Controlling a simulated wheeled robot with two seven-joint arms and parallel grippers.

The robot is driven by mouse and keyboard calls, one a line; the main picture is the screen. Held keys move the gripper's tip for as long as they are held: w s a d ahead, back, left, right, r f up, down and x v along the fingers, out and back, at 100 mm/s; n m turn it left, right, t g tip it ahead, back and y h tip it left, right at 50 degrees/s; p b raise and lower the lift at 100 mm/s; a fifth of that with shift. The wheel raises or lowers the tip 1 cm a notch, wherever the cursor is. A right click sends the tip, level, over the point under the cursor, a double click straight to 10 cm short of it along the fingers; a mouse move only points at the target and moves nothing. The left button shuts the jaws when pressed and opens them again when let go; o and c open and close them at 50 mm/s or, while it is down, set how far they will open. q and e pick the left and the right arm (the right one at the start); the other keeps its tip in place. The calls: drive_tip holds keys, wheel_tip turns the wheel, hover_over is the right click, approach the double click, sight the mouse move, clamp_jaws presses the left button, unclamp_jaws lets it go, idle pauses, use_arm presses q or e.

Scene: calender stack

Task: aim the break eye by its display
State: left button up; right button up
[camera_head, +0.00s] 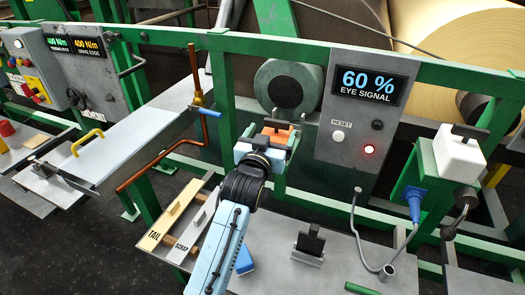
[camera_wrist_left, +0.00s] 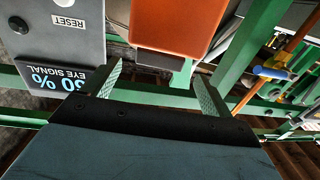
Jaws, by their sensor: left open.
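The display (camera_head: 368,84) on the grey panel reads "60 % EYE SIGNAL"; part of it also shows upside down in the left wrist view (camera_wrist_left: 62,78). An orange-faced block (camera_head: 277,134) sits left of the panel, and a white box (camera_head: 458,157) with a dark top handle sits right of it on a green bracket. I cannot tell for sure which is the break eye. My left gripper (camera_head: 262,152) is at the orange block. In the left wrist view its fingers are apart, with the orange block (camera_wrist_left: 178,25) beyond their tips. My right gripper is out of view.
The panel has a white RESET button (camera_head: 338,136) and a lit red lamp (camera_head: 369,150). A blue plug (camera_head: 414,203) hangs by the white box. The grey shelf (camera_head: 285,270) carries a black clip-like piece (camera_head: 310,243). Copper pipe (camera_head: 160,160) and green rails stand left.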

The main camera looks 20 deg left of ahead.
use_arm(q)
drive_tip(key=s, duration=0.7)
drive_tip(key=shift+s+d, duration=0.2)
drive_tip(key=shift+s, duration=0.2)
drive_tip(key=s+a+f+m+g, duration=0.1)
drive_tip(key=s+a+f+g, duration=0.2)
drive_tip(key=s+f+g, duration=0.7)
drive_tip(key=s+a+f+m+g, duration=0.15)
drive_tip(key=s+f, duration=0.25)
drive_tip(key=s, duration=0.5)
drive_tip(key=s+f+g, duration=0.3)
drive_tip(key=s+f, duration=0.2)
drive_tip(key=s, duration=0.5)
wheel_tip(320, 180, down, 28)
drive_tip(key=s+g+b, duration=0.1)
drive_tip(key=b, duration=0.3)
drive_tip(key=s+a+f+g+b, duration=0.1)
drive_tip(key=s+a+f+b, duration=0.1)
drive_tip(key=s+f, duration=1.4)
drive_tip(key=shift+s+a+f+h, duration=0.3)
drive_tip(key=shift+a+f, duration=0.15)
drive_tip(key=shift+f, duration=0.15)
